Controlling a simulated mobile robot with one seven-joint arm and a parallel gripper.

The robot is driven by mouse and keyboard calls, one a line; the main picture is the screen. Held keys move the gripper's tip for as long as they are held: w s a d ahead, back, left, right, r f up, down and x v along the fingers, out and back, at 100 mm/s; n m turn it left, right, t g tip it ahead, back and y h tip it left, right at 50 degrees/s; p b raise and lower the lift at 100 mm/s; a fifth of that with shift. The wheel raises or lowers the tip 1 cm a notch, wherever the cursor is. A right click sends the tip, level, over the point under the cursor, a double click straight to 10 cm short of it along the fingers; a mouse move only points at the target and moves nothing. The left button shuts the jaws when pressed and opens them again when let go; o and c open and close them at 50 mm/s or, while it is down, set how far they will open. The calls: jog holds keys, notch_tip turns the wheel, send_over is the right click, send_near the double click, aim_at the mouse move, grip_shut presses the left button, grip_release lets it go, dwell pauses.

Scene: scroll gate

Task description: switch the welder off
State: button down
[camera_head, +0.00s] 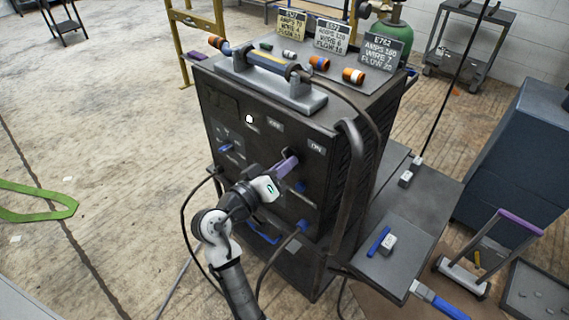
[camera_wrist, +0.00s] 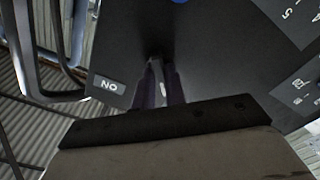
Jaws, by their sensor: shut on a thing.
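The welder (camera_head: 339,158) is a tall dark cabinet in the middle of the head view. On its front panel, an OFF label (camera_head: 274,124) sits upper middle and an ON label (camera_head: 316,148) near the right edge. My gripper (camera_head: 289,163) is at the panel, just left of and below the ON label. In the wrist view my gripper (camera_wrist: 158,84) has its purplish fingers shut on a narrow pale switch lever (camera_wrist: 156,70), mostly hidden between them. The ON label (camera_wrist: 109,85) shows upside down beside the fingers.
A handled bar (camera_head: 265,80), several orange-ended parts and sign cards (camera_head: 384,52) stand on the welder's top. A bent dark pipe (camera_head: 358,180) runs down its right side. Blue knobs and cables are near my arm. A side shelf (camera_head: 410,235) sits at right; open floor lies left.

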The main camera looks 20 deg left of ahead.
jog(key=c, duration=1.5)
grip_release()
jog(key=shift+o, duration=0.2)
jog(key=b+v, duration=0.2)
jog(key=v, duration=1.2)
jog(key=shift+w, duration=0.1)
